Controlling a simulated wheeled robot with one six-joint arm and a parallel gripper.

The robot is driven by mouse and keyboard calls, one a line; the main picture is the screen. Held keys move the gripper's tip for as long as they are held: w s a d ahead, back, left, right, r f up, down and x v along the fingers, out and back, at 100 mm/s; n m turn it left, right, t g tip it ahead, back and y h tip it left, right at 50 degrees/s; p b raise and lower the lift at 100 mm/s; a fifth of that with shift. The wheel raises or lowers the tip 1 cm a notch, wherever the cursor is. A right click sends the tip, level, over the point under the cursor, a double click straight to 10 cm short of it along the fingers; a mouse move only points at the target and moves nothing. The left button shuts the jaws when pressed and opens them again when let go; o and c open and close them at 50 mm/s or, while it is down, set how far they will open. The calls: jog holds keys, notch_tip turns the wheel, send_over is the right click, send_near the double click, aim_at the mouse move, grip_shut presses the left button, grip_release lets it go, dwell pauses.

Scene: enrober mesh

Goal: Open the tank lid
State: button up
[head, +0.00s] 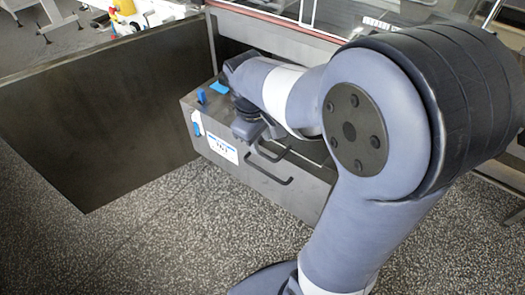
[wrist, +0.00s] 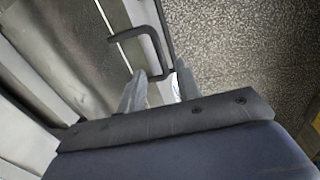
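The tank (head: 300,187) is a grey metal box with blue clips and a white label on its front, standing partly out of the machine. Its grey lid (wrist: 75,50) looks flat and shut, though my arm covers much of it in the head view. A black U-shaped handle (wrist: 122,37) is on the lid near its front edge. A second dark handle (head: 270,172) is on the tank's front. My gripper (wrist: 160,82) has its fingers apart, close to one end of the lid handle. I cannot tell whether they touch it. The fingertips are hidden in the head view.
A large dark panel (head: 100,110) stands open to the left of the tank. The machine's glazed housing (head: 290,25) rises behind it. The speckled floor (head: 150,240) in front is clear. Steel legs and coloured items are at the far upper left.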

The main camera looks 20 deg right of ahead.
aim_at(263, 154)
jog(key=shift+w+d+f+b, duration=0.1)
jog(key=shift+d+f+b, duration=0.1)
jog(key=shift+f, duration=0.95)
jog(key=shift+w+d+f+b, duration=0.1)
jog(key=shift+d+f+b, duration=0.1)
jog(key=shift+f, duration=0.95)
jog(key=shift+a, duration=0.1)
grip_shut()
